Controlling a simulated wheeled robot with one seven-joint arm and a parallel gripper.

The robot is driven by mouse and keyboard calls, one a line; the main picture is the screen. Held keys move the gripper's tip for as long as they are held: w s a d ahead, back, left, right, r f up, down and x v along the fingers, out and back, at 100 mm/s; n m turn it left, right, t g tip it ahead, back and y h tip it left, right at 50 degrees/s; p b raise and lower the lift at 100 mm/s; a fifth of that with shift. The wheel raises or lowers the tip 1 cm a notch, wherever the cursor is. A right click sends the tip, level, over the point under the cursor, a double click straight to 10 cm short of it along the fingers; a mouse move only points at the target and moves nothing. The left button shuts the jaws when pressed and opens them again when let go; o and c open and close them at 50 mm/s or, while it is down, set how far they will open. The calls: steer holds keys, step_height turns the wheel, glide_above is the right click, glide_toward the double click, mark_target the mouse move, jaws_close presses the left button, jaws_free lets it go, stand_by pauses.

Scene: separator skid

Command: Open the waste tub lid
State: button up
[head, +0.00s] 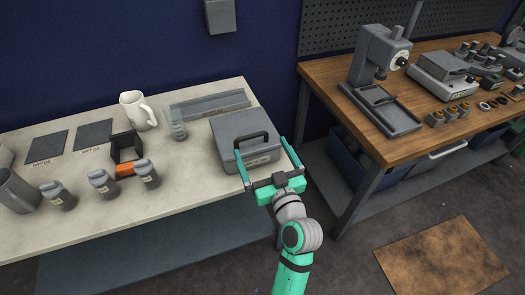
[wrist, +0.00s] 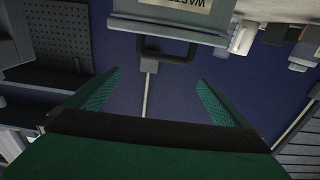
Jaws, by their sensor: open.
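The waste tub (head: 232,135) is a grey box near the right end of the pale bench, with a shut flat lid, a dark arched handle (head: 254,141) and a label on its front. In the wrist view the picture is upside down: the label (wrist: 176,4) shows at the top, with the dark handle (wrist: 168,57) just below it. My gripper (head: 261,145) is open and empty at the tub's front right. Its two green fingers are spread to either side of the handle. In the wrist view my gripper (wrist: 158,80) has the handle ahead, between the fingertips and apart from them.
Left of the tub are a grey tray (head: 208,104), a clear beaker (head: 177,124), a white mug (head: 134,110), a black and orange bin (head: 125,148) and several grey jars. A wooden workbench (head: 420,110) with a press stands right, across a gap.

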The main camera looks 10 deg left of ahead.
steer(key=v, duration=1)
steer(key=shift+s+d, duration=0.25)
steer(key=shift+s, duration=0.1)
